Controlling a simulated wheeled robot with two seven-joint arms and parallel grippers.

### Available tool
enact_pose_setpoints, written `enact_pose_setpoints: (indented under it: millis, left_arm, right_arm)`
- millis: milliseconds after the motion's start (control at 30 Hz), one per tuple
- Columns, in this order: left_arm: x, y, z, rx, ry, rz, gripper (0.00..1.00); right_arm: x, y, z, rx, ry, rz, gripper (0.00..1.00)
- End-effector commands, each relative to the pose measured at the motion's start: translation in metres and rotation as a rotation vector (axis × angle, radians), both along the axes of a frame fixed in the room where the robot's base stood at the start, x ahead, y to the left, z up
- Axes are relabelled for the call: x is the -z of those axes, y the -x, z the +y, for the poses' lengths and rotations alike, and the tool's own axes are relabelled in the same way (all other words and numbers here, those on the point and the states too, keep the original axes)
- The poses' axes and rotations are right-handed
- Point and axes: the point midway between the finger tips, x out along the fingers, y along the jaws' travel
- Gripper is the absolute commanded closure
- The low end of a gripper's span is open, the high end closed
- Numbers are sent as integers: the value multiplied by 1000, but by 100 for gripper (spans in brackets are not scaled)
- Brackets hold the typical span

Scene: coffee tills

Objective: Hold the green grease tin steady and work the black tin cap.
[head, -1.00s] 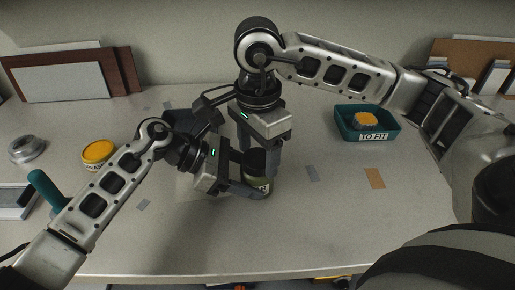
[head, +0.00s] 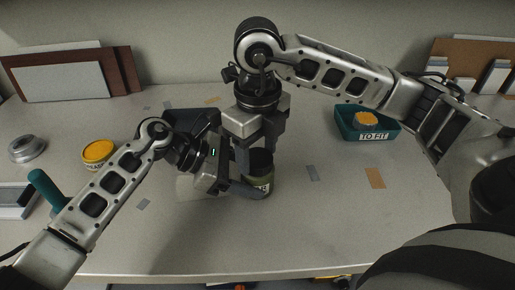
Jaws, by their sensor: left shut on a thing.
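The green grease tin (head: 264,185) stands upright on the bench near the middle, with a pale label partly in sight. Its black cap (head: 260,157) is on top, partly covered by my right gripper's fingers. My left gripper (head: 248,188) comes in from the left, low down, and is shut on the tin's body. My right gripper (head: 257,150) points down from above, its fingers around the cap's level. Whether its fingers touch the cap or stand apart from it I cannot tell.
A teal tray (head: 348,134) marked "TO FIT", with a yellow-topped tin in it, is at the right. At the left are an open yellow tin (head: 97,153), a grey metal ring (head: 27,149) and a teal-handled tool (head: 46,187). The bench right of the green tin is clear.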

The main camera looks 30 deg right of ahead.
Motion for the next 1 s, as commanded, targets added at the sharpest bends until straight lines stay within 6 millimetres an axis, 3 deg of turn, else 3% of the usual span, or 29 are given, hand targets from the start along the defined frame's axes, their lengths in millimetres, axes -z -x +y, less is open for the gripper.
enact_pose_setpoints:
  millis: [33, 67, 467, 733, 1000]
  left_arm:
    - [0, 0, 0, -1, 0, 0, 78]
    - [0, 0, 0, -1, 0, 0, 78]
    - [0, 0, 0, -1, 0, 0, 78]
    - [0, 0, 0, -1, 0, 0, 78]
    - [0, 0, 0, 0, 0, 0, 79]
  right_arm:
    - [0, 0, 0, -13, 0, 0, 30]
    - [0, 0, 0, -14, 0, 0, 24]
    - [-9, -1, 0, -15, -1, -3, 24]
    - [-65, -1, 0, -15, 0, -9, 24]
    - [-104, -1, 0, -14, 1, -5, 24]
